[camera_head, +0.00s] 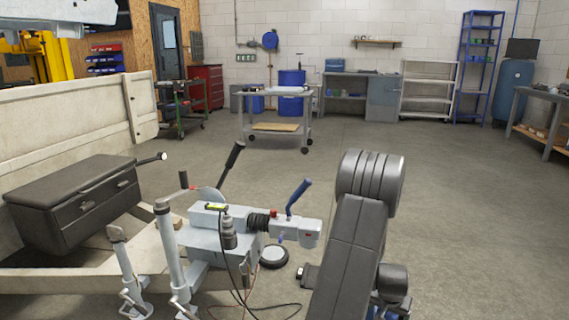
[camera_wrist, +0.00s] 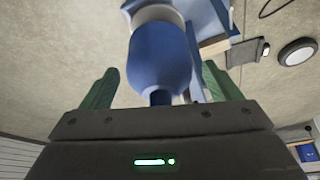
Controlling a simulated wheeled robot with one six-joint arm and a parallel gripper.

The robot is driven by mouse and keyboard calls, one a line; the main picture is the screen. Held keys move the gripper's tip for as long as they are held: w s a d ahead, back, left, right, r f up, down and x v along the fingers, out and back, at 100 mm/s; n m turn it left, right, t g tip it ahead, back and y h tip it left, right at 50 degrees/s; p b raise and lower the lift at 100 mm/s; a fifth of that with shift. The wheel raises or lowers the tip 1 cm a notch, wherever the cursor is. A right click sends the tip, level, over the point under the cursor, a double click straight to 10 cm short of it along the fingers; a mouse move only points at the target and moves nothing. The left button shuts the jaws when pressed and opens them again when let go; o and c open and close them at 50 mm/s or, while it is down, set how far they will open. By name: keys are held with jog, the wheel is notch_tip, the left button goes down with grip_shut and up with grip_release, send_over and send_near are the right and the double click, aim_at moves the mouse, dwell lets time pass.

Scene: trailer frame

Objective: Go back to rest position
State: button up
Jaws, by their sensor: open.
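My gripper (camera_wrist: 160,85) shows in the wrist view, its two green fingers standing well apart. A blue tapered part (camera_wrist: 160,62) with a pale ring above it appears between the fingers in the picture. I cannot tell what it is or whether the fingers touch it. In the head view, my dark arm rises at the lower right and the gripper cannot be made out. The grey trailer coupling (camera_head: 290,230) with its blue lever (camera_head: 298,193) lies to the left of my arm.
A small wheel (camera_head: 273,257) and loose cables (camera_head: 243,285) are near the coupling. The black toolbox (camera_head: 80,195) is on the trailer frame at left. A wheeled cart (camera_head: 275,94) stands farther back. The floor right of my arm is clear.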

jog(key=r+p, duration=0.7)
jog(key=r, duration=0.5)
jog(key=shift+a+r, duration=0.1)
jog(key=shift+a, duration=0.1)
jog(key=w+a+r+n, duration=0.1)
jog(key=w+a+r, duration=0.1)
jog(key=a, duration=0.6)
jog(key=w+a+r+n+y+p, duration=0.1)
jog(key=w+a+r+n, duration=0.1)
jog(key=a, duration=0.5)
jog(key=shift+w+a+r, duration=0.35)
jog(key=shift+w+r, duration=0.1)
